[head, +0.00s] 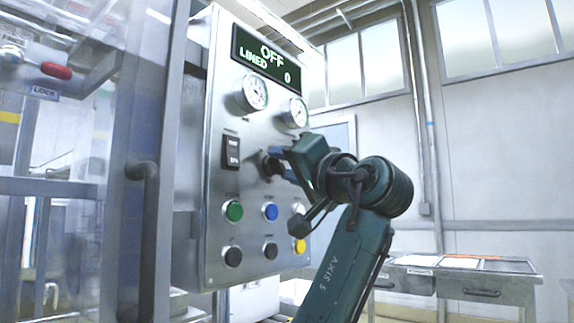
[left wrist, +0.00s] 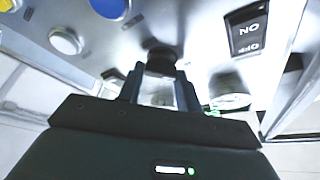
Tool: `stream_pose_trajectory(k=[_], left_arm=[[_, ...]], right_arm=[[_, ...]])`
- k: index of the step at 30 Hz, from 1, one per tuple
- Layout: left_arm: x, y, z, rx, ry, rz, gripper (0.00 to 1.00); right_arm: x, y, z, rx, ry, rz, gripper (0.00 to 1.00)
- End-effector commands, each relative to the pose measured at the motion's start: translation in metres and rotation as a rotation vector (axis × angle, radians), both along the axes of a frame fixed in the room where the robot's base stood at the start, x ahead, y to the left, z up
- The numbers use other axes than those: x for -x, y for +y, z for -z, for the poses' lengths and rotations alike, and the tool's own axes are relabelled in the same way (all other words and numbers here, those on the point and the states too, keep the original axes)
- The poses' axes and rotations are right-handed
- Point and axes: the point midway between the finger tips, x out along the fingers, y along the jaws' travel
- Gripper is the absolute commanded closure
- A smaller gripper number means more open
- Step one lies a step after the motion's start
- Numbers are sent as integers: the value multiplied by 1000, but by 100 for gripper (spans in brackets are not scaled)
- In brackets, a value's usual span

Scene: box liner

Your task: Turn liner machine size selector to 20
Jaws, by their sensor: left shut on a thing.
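The liner machine's control panel (head: 215,262) stands upright at the left of centre in the head view. A dark round selector knob (head: 268,165) sits on it, right of a black rocker switch (head: 231,152). My left gripper (head: 281,168) reaches the panel from the right and is shut on this knob. In the left wrist view, the two fingers (left wrist: 160,88) sit at either side of the dark knob (left wrist: 161,58). The fingers partly hide the knob, and its size marks and setting cannot be read. My right gripper is not in view.
The display (head: 270,58) reads OFF and LINED 0. Two gauges sit above the knob; green (head: 233,211), blue (head: 270,211) and other buttons sit below. A dark handle (head: 145,200) and a red-tipped lever (head: 57,71) are at the left. A table (head: 487,266) stands at right.

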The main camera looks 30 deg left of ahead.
Motion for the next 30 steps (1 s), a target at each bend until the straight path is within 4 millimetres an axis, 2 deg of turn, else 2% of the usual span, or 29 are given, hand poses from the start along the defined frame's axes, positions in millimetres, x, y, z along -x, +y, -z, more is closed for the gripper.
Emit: stream_pose_trajectory(k=[11, 20, 30], left_arm=[[0, -1, -2, -6, 88, 3, 88], [0, -1, -5, -25, 326, 6, 88], [1, -1, -8, -50, 649, 6, 88]], right_arm=[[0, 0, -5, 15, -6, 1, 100], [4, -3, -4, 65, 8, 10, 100], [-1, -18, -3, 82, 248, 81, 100]])
